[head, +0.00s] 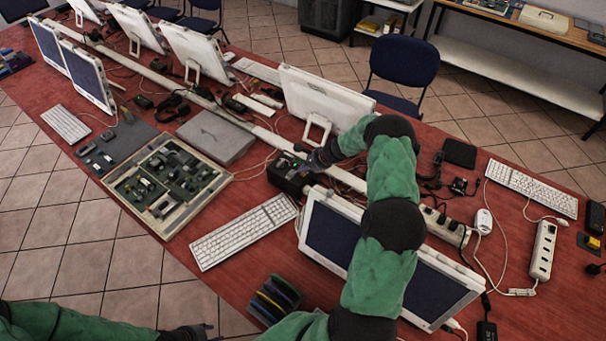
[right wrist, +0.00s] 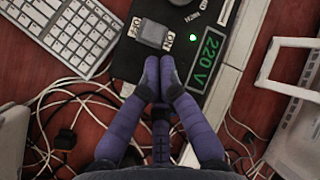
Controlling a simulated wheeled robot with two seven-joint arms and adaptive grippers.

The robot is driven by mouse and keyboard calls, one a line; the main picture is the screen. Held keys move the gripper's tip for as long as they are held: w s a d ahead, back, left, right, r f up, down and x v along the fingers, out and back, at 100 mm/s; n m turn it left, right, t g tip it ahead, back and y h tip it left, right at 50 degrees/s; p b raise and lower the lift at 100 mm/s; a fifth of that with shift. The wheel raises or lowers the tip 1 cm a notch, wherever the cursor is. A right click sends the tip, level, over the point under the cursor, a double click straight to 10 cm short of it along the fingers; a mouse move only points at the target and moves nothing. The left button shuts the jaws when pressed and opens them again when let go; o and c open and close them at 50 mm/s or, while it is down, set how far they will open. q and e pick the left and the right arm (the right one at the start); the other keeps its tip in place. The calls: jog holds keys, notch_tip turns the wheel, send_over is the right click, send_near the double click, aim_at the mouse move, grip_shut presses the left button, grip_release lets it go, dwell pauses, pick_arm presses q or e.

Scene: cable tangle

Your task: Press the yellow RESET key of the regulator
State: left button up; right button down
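The regulator (head: 286,176) is a black box on the red table, left of my right gripper (head: 318,160) in the head view. In the right wrist view its top (right wrist: 205,45) shows a green "220 V" display (right wrist: 209,62), a small green light (right wrist: 193,37) and a grey block (right wrist: 153,33) with pale labels beside it. My right gripper's purple fingers (right wrist: 160,68) are together and empty, tips at the regulator's near edge; contact cannot be told. I cannot make out a yellow key. My left gripper (head: 192,332) is at the bottom edge, partly cut off; its fingers are unclear.
A white keyboard (head: 243,231) lies left of the regulator, and a monitor (head: 330,235) stands in front of it. Loose white cables (right wrist: 65,110) spread around it. A grey flat case (head: 215,137) and a framed circuit board (head: 167,184) lie farther left.

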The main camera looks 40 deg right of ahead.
aim_at(303, 175)
jog(key=shift+r+p, duration=1.65)
jog(key=shift+r, duration=0.9)
